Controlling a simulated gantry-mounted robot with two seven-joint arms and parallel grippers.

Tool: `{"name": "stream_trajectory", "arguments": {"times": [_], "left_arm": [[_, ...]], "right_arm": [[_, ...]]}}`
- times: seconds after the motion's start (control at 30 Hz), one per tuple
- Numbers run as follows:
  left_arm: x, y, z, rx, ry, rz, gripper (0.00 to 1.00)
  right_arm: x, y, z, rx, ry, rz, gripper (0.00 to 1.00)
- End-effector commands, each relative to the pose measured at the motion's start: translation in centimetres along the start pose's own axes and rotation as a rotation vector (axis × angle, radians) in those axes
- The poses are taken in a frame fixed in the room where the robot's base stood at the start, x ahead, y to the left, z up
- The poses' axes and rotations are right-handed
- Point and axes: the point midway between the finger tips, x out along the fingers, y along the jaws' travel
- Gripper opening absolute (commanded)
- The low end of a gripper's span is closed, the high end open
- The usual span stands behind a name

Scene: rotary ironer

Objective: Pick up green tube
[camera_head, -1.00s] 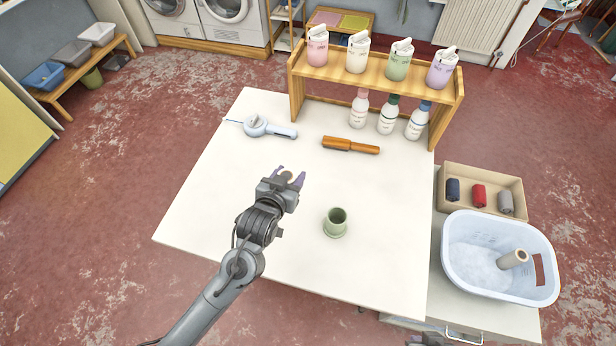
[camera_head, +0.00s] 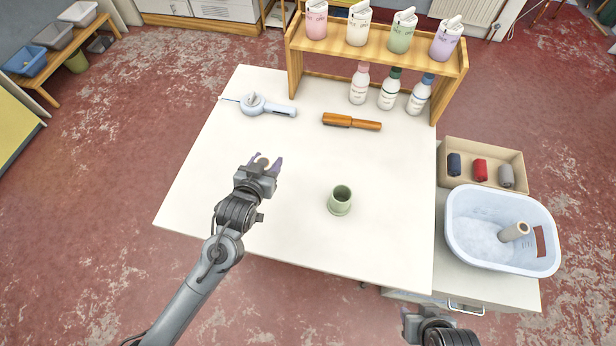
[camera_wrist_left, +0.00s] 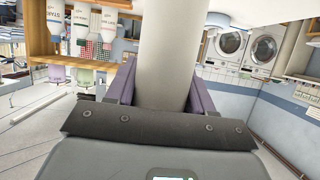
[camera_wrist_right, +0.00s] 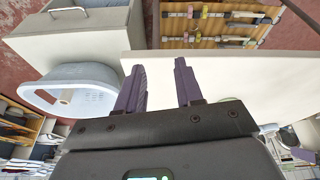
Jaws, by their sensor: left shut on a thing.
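A hollow green tube-shaped cup (camera_head: 341,200) with a wider foot stands upright on the white table (camera_head: 290,225), right of my left gripper and apart from it. My left gripper (camera_head: 264,163) is over the left part of the table. It is shut on a pale beige-grey cylinder (camera_head: 263,161), which shows large between the fingers in the left wrist view (camera_wrist_left: 163,55). The cylinder's far end is out of that view. My right gripper (camera_wrist_right: 158,85) is open and empty. In the head view it is at the bottom edge, below the drawer cabinet.
A white tub (camera_head: 500,257) with a beige roll (camera_head: 514,232) stands on the right cabinet, below a box of rolled cloths (camera_head: 440,158). A wooden shelf (camera_head: 380,58) with several bottles stands at the back.

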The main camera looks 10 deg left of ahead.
Motion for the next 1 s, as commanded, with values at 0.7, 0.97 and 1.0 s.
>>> {"name": "stream_trajectory", "arguments": {"times": [0.7, 0.97, 1.0], "left_arm": [[0.0, 0.0, -0.1, -0.001, 0.001, 0.0, 0.17], [0.0, 0.0, 0.0, 0.0, 0.001, 0.0, 0.17], [0.0, 0.0, 0.0, 0.0, 0.001, 0.0, 0.17]], "right_arm": [[0.0, 0.0, -0.3, -0.013, 0.016, 0.0, 0.9], [0.9, 0.6, -3.5, 0.003, 0.192, 0.009, 0.9], [1.4, 0.5, -4.1, 0.014, 0.231, 0.009, 0.9]]}}
